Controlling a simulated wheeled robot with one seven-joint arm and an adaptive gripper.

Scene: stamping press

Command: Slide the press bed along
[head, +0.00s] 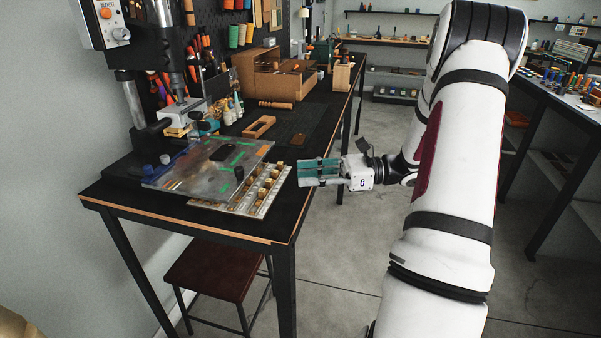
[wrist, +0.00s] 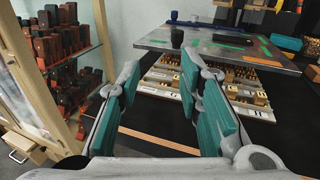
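The press bed (head: 205,158) is a flat grey metal plate with green and orange marks, raised over the left end of the black workbench. A dark knob (head: 239,172) stands near its front right corner. The plate and knob also show in the wrist view, the plate (wrist: 225,48) beyond my fingers and the knob (wrist: 177,36) on its near edge. My gripper (head: 303,172) is at the bench's right edge, to the right of the plate and apart from it. In the wrist view its two teal-padded fingers (wrist: 160,88) are spread with nothing between them.
A tray of small brass stamps (head: 262,192) lies under the plate and sticks out at its right. A drill-press-like machine (head: 165,45) stands behind. A wooden block (head: 259,127) and a wooden box (head: 270,75) sit farther along the bench. A stool (head: 215,270) is below.

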